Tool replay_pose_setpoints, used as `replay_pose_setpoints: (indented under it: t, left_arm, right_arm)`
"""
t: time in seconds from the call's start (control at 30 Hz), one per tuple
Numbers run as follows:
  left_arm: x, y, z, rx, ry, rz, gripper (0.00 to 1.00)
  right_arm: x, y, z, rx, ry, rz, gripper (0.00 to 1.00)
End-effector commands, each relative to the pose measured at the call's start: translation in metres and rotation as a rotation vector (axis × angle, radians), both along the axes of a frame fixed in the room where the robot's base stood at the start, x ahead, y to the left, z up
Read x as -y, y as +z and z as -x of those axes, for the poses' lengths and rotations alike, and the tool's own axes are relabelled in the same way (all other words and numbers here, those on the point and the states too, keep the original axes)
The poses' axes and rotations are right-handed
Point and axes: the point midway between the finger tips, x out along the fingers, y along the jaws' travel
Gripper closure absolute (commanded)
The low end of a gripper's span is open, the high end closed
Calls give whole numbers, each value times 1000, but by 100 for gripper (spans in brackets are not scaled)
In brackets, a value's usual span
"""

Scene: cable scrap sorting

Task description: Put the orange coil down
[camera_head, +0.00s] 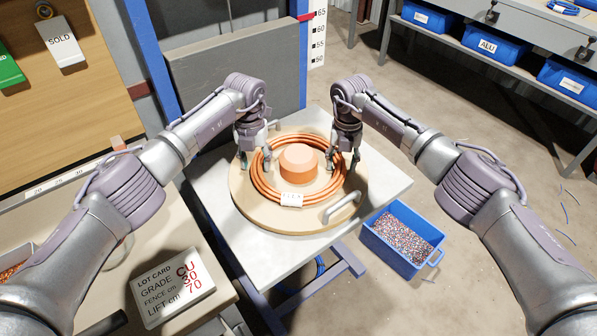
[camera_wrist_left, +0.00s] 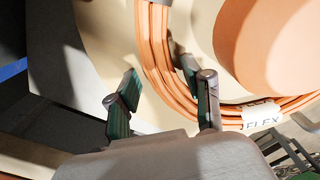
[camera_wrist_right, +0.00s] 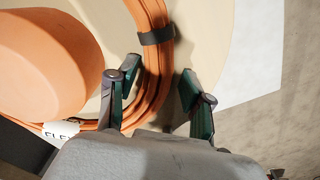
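The orange coil (camera_head: 256,188) lies around an orange cylinder (camera_head: 299,164) on a round tan board (camera_head: 262,221). It carries a white FLEX tag (camera_head: 292,199). My left gripper (camera_head: 243,160) is at the coil's left side; in the left wrist view its fingers (camera_wrist_left: 158,78) are apart, one on each side of the strands (camera_wrist_left: 157,50). My right gripper (camera_head: 344,160) is at the right side; in the right wrist view its fingers (camera_wrist_right: 160,82) are also apart, with the strands (camera_wrist_right: 151,70) between them. A dark band (camera_wrist_right: 156,36) wraps the coil there. Whether the fingertips touch the coil, I cannot tell.
The board has metal handles (camera_head: 342,208) and rests on a pale table (camera_head: 385,188). A blue bin of granules (camera_head: 402,238) stands on the floor at right. A lot card (camera_head: 171,287) lies at lower left. A grey panel (camera_head: 240,70) stands behind.

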Motion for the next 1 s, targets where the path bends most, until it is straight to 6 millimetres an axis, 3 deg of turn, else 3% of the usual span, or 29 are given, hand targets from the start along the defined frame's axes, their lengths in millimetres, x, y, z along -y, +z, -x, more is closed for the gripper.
replay_pose_setpoints:
  t: [0.37, 0.47, 0.8, 1.0]
  left_arm:
    - [0, 6, -1, 2, 0, 0, 44]
    - [0, 19, -1, 4, 0, 0, 44]
    - [0, 90, -1, 3, -1, -1, 44]
    - [0, 114, -1, 1, 0, 0, 44]
  right_arm:
    - [0, 0, 0, 0, 0, 0, 44]
    - [0, 1, 0, 0, 0, 0, 44]
    - [0, 0, 0, 0, 0, -1, 44]
    - [0, 0, 0, 0, 0, -1, 44]
